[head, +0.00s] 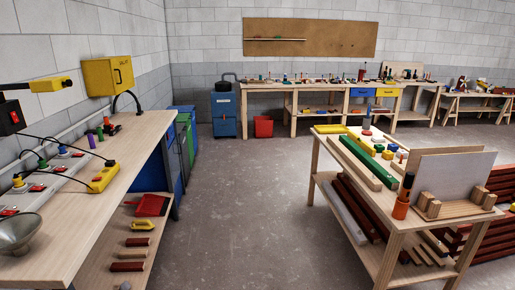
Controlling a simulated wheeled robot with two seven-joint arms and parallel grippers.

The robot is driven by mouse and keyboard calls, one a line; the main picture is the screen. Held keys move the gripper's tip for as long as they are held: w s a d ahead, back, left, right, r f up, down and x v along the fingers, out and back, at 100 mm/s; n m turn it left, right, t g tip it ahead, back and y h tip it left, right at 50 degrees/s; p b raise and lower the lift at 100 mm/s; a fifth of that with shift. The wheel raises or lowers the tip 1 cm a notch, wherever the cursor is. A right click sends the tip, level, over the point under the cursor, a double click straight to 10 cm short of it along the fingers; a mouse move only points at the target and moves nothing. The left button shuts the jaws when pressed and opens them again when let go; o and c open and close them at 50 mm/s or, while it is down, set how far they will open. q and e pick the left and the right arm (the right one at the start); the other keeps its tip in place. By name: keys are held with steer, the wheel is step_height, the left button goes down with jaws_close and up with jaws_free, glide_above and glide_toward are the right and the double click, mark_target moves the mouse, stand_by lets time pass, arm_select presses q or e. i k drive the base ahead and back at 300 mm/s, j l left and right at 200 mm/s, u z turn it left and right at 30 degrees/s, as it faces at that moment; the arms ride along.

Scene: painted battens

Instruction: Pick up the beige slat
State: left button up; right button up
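A long pale beige slat (353,164) lies on the wooden table (401,226) at the right, along its left side. A green slat (369,163) lies right beside it, on its right. A yellow slat (331,129) lies at the table's far left corner, and another yellow piece (361,143) is behind the green one. Neither of my grippers shows in the head view.
A workbench (120,158) with tools stands at the left. Upright boards in a wooden holder (430,207) and an orange cup (400,209) stand at the table's near right. The grey floor (250,210) between is clear.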

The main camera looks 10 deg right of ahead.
mark_target(375, 185)
steer(key=i+z, duration=0.1)
steer(key=i, duration=0.5)
steer(key=i+j+z, duration=0.1)
steer(key=i, duration=0.55)
steer(key=i+j+z, duration=0.1)
steer(key=i, duration=0.5)
